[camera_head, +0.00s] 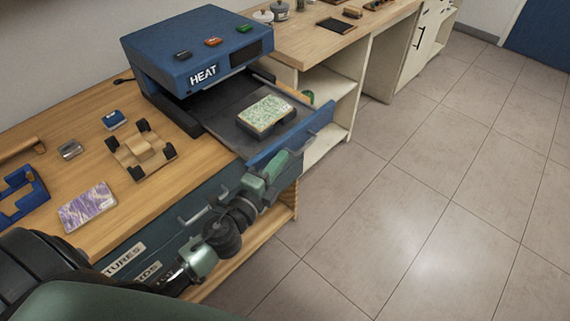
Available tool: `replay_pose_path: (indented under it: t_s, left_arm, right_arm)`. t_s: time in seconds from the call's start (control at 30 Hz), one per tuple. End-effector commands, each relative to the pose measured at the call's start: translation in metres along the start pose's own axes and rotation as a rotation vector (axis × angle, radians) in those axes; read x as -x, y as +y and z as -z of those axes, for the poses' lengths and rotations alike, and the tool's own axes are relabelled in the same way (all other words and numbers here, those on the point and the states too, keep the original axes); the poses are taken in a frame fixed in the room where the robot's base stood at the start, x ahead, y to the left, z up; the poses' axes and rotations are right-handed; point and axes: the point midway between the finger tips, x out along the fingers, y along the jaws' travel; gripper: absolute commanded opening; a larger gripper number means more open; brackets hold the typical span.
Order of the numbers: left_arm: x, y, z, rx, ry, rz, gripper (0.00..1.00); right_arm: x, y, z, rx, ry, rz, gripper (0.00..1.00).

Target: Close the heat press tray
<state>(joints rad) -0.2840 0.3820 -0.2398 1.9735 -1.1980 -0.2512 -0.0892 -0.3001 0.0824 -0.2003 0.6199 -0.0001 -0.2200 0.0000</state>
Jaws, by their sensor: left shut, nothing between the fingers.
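The blue heat press (195,45) stands on the wooden bench, with "HEAT" on its front. Its dark tray (229,105) is pulled out toward the lower right, and the blue front panel (303,133) stands well away from the body. A block with a green-and-white patterned top (264,114) sits on the tray. My left gripper (276,166) is shut and empty at the near end of the front panel, close to its outer face. I cannot tell whether it touches the panel. My right gripper is not in view.
On the bench (95,160) are a wooden fixture (141,150), a purple patterned block (87,206), a blue holder (22,193) and small items. Drawers with handles (194,214) lie below. Open tiled floor (420,210) fills the right side.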

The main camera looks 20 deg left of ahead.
Motion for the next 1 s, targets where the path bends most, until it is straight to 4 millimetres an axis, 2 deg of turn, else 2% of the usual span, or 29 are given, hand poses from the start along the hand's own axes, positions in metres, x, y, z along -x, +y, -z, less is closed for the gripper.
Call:
replay_pose_path:
  t_s: [0.03,0.2,0.3,0.43,0.6,1.0]
  left_arm:
    - [-0.004,0.001,-0.016,-0.008,-0.005,0.002,0.00]
    - [-0.016,0.002,-0.067,-0.008,-0.006,0.001,0.00]
    - [-0.023,0.002,-0.092,-0.007,-0.005,0.001,0.00]
    - [-0.029,0.000,-0.116,-0.005,-0.004,0.002,0.00]
    - [-0.031,-0.001,-0.126,-0.001,-0.003,0.003,0.00]
    - [-0.031,-0.002,-0.125,-0.001,-0.003,0.002,0.00]
  right_arm:
    - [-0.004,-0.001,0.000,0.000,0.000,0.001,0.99]
    - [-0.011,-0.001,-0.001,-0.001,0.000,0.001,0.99]
    - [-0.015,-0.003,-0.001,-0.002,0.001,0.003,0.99]
    - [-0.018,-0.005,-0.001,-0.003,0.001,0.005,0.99]
    - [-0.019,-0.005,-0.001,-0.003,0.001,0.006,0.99]
    - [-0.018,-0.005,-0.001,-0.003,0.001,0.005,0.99]
